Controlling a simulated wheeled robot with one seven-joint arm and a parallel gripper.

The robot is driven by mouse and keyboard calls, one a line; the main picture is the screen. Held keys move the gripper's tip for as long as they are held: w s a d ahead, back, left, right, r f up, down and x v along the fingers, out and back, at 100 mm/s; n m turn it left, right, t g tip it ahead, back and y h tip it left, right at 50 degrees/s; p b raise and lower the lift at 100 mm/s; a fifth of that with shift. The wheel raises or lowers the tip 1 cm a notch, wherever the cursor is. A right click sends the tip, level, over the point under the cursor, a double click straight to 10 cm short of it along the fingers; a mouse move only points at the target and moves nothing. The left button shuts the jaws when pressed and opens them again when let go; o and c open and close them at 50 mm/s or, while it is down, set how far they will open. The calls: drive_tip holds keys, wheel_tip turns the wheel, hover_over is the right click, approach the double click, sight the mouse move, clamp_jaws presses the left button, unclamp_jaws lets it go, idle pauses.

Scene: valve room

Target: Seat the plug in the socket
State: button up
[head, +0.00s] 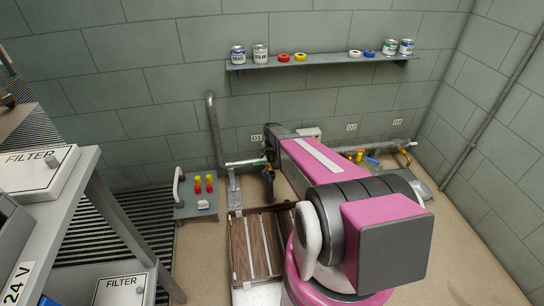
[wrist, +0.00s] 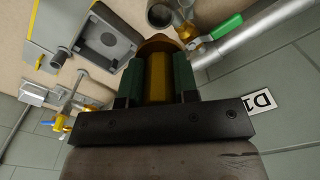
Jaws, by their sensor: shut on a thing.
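My gripper (wrist: 158,78) is shut on a brass-coloured cylinder, the plug (wrist: 158,72), held between dark green finger pads in the wrist view. The plug's far end is brownish and wider. The plug appears apart from this block. In the head view my pink arm reaches toward the back wall, and my gripper (head: 268,182) is small and partly hidden near the pipework. The plug and socket cannot be made out clearly there.
A grey pipe with a green-handled valve (wrist: 226,27) runs close to the right of the gripper. A shelf (head: 320,63) holds cans above. Floor is clear at right.

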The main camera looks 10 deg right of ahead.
sight(272, 164)
drive_tip(key=shift+f, duration=2.7)
drive_tip(key=shift+f, duration=1.95)
idle(0.6)
drive_tip(key=o, duration=1)
drive_tip(key=shift+o, duration=0.2)
drive_tip(key=shift+a+r, duration=0.1)
drive_tip(key=shift+r, duration=0.5)
drive_tip(key=o, duration=0.3)
drive_tip(key=shift+r, duration=3.15)
